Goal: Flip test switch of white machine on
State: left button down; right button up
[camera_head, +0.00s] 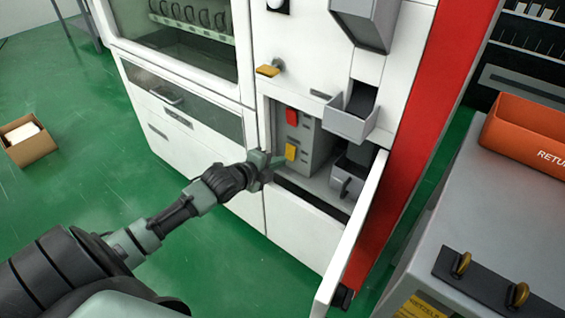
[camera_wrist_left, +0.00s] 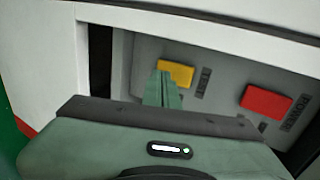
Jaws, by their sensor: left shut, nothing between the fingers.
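The white machine (camera_head: 312,55) has an open lower compartment with a grey switch panel (camera_head: 310,141). A red switch (camera_head: 292,117) sits above a yellow switch (camera_head: 290,151) on it. My right gripper is not in view.
The compartment's white door (camera_head: 350,235) stands open to the right of the switches. A grey container (camera_head: 349,178) sits inside, beside the panel. A grey cabinet with an orange bin (camera_head: 530,135) stands at the right. A cardboard box (camera_head: 27,140) lies on the green floor.

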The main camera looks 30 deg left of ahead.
aim_at(290, 152)
pick_arm(q)
jog(key=shift+w+d+f, duration=0.1)
jog(key=shift+w, duration=0.9)
jog(key=shift+f+b, duration=0.15)
jog(key=shift+b, duration=0.25)
jog(key=shift+w, duration=0.1)
